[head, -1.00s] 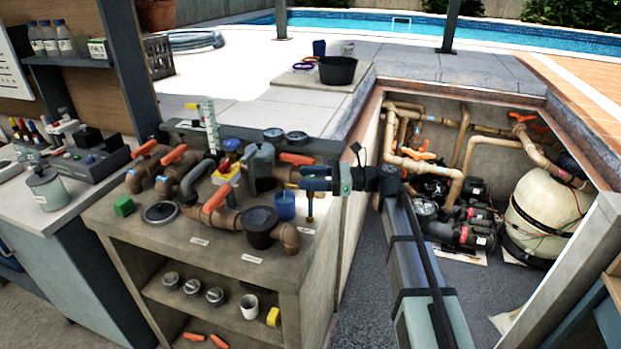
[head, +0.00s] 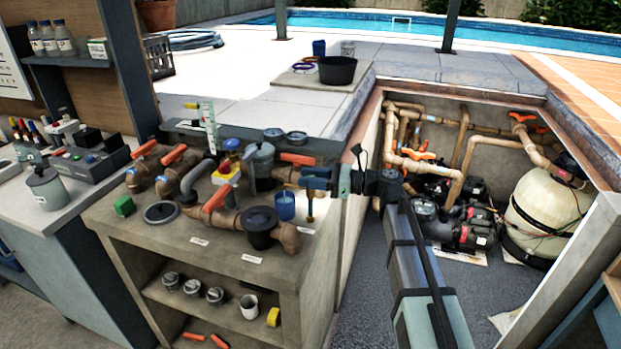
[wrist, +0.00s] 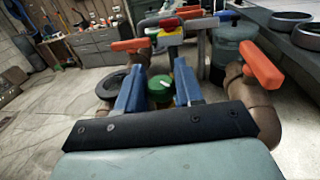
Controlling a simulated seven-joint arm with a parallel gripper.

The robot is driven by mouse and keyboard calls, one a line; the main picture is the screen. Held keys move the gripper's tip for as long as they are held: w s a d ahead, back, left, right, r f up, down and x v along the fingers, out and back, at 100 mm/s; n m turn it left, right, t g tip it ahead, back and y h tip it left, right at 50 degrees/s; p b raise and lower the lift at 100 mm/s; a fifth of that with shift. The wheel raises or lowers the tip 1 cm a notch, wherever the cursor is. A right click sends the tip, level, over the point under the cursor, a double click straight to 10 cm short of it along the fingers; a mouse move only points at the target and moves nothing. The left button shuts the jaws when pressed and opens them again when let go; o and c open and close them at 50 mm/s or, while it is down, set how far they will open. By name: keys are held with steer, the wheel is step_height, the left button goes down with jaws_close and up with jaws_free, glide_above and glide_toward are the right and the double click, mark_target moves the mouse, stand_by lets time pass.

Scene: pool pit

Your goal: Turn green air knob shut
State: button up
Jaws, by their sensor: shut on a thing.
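The green air knob (wrist: 160,84) is a round green cap with a pale mark on top, seen in the wrist view between my two blue fingers. My gripper (wrist: 160,92) is shut on the knob, with one finger on each side. In the head view my gripper (head: 314,178) reaches in from the right over the bench's right end. The knob is hidden by the fingers there, and a brass stem (head: 310,207) shows below them.
Orange-handled valves (head: 216,197) and brown pipes crowd the bench around my gripper. A blue cup (head: 285,205) and a black-capped pipe fitting (head: 260,226) stand close by. The pit with pumps (head: 470,230) lies to the right.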

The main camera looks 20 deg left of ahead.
steer(key=m+t, duration=0.1)
steer(key=t, duration=0.1)
steer(key=m+t, duration=0.1)
steer(key=t, duration=0.1)
steer(key=shift+s+m, duration=0.3)
steer(key=m+t, duration=0.1)
steer(key=t, duration=0.1)
steer(key=m+t+h, duration=0.1)
steer(key=m+t, duration=0.1)
steer(key=t, duration=0.1)
steer(key=shift+m+t, duration=0.3)
steer(key=shift+w+m+t+h, duration=0.15)
steer(key=shift+m+t+h, duration=0.9)
steer(key=shift+t, duration=0.5)
steer(key=shift+w+m+t+h, duration=0.1)
steer(key=shift+m+t+h, duration=0.75)
steer(key=shift+m+t, duration=0.55)
steer(key=shift+t, duration=0.35)
steer(key=o, duration=0.9)
steer(key=shift+r, duration=0.15)
steer(key=shift+r, duration=4.85)
